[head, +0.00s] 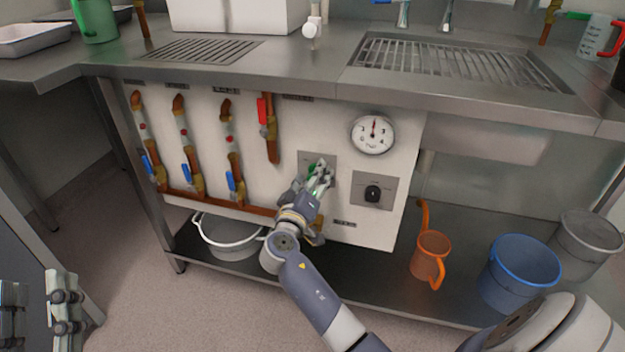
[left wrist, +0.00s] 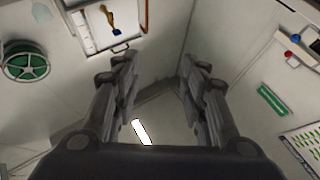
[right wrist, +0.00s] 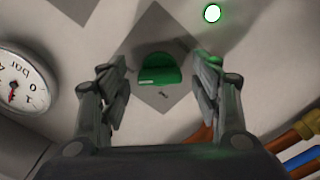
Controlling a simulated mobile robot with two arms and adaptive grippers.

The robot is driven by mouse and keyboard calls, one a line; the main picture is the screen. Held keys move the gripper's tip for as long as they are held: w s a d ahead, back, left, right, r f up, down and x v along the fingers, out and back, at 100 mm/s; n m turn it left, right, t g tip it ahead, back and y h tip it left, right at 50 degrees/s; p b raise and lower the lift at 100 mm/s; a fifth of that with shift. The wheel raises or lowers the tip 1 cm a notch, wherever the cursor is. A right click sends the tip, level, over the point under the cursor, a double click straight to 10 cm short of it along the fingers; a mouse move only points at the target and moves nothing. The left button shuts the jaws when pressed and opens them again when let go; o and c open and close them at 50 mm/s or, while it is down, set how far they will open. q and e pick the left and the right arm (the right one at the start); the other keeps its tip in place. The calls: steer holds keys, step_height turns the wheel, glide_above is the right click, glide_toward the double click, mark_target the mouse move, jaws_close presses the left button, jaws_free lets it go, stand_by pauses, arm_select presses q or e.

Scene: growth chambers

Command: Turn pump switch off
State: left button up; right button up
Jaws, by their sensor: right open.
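In the head view the switch plate (head: 305,158) is partly covered by my right gripper (head: 321,172). In the right wrist view this gripper (right wrist: 160,85) is open, its fingers on either side of the switch with nothing between them touching it. Whether a fingertip touches the panel I cannot tell. My left gripper (head: 37,290) is at the lower left, away from the panel; in the left wrist view (left wrist: 158,80) it is open and empty.
A pressure gauge (head: 373,133) and a black knob (head: 373,193) are right of the switch. Several copper pipes with valves (head: 233,165) are on the left. Below stand a white pot (head: 228,236), an orange jug (head: 430,256) and a blue bucket (head: 519,270). The counter edge (head: 300,92) overhangs the panel.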

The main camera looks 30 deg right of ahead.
steer(key=shift+w+d, duration=0.1)
steer(key=c, duration=1.1)
